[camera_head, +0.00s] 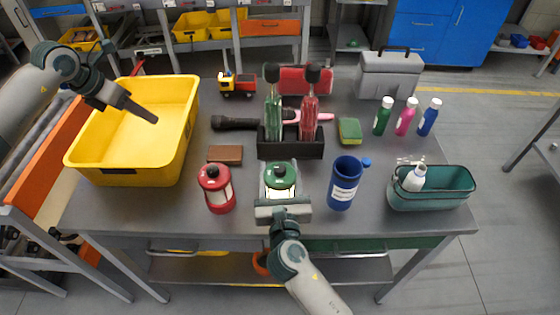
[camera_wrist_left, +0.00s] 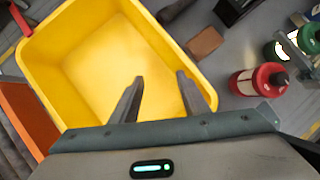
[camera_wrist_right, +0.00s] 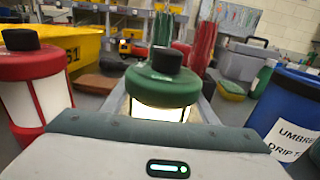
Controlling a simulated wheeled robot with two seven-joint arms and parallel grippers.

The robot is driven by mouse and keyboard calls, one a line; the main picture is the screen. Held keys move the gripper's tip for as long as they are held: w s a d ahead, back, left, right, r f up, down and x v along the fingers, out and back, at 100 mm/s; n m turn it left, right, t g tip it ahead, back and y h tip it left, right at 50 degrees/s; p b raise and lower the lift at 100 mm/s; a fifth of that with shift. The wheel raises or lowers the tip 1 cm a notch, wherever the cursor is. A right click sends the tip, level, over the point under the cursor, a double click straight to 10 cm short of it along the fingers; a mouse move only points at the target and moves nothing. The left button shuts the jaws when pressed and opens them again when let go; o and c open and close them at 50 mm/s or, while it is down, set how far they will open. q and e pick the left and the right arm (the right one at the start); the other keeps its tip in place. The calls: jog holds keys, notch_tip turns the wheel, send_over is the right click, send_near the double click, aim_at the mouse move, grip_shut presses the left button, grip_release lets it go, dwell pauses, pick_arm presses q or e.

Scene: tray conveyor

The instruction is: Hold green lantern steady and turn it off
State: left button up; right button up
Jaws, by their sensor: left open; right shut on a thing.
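The green lantern (camera_head: 281,177) stands upright at the front middle of the table. Its body glows bright under a green cap with a black knob on top. It also shows close up in the right wrist view (camera_wrist_right: 162,88) and at the right edge of the left wrist view (camera_wrist_left: 308,38). My right gripper (camera_head: 281,198) is shut on the lantern's body from the front, below the cap. My left gripper (camera_head: 154,120) is open and empty above the yellow bin; its fingers also show in the left wrist view (camera_wrist_left: 158,82). A red lantern (camera_head: 216,189) stands left of the green one.
A yellow bin (camera_head: 178,165) fills the table's left side. A brown block (camera_head: 226,154) and a black bottle holder (camera_head: 291,148) stand behind the lanterns. A blue umbrella container (camera_head: 344,183) is close on the right, with a teal basket (camera_head: 430,196) beyond it.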

pick_arm(q)
jog(key=d+r+m+h, duration=0.2)
jog(key=d+r+m, duration=0.2)
jog(key=d, duration=0.8)
notch_tip(320, 180, up, 4)
jog(key=m+g+y, duration=0.5)
jog(key=m, duration=1.3)
send_over(280, 168)
jog(key=shift+w+f, duration=0.1)
jog(key=shift+f, duration=5.85)
grip_shut()
